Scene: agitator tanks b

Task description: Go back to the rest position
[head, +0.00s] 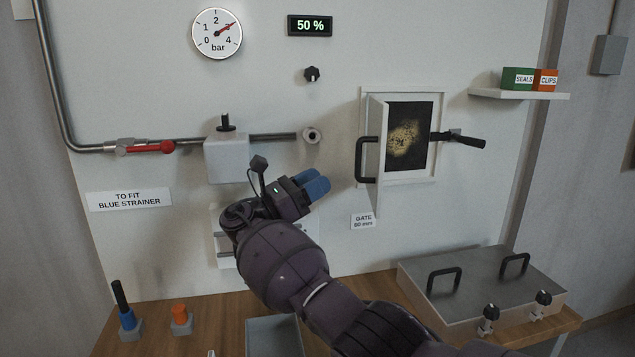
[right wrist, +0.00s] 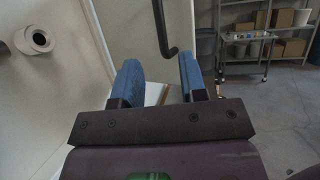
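My right gripper (head: 314,184) is in front of the wall panel in the head view, below and left of the open gate door. Its two blue fingers show apart with nothing between them in the right wrist view (right wrist: 160,82), so it is open and empty. The gate door (head: 376,160) stands swung out from its frame, and its black handle (head: 366,160) is left of the opening. The handle also shows beyond the fingers in the right wrist view (right wrist: 160,30). My left gripper is not in view.
A grey pipe with a red-handled valve (head: 150,148) runs along the panel. A blue strainer (head: 127,315), an orange-topped part (head: 180,315) and a grey bin (head: 275,338) are on the wooden bench. A lidded metal box (head: 480,285) stands at right. A shelf (head: 520,94) holds two small boxes.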

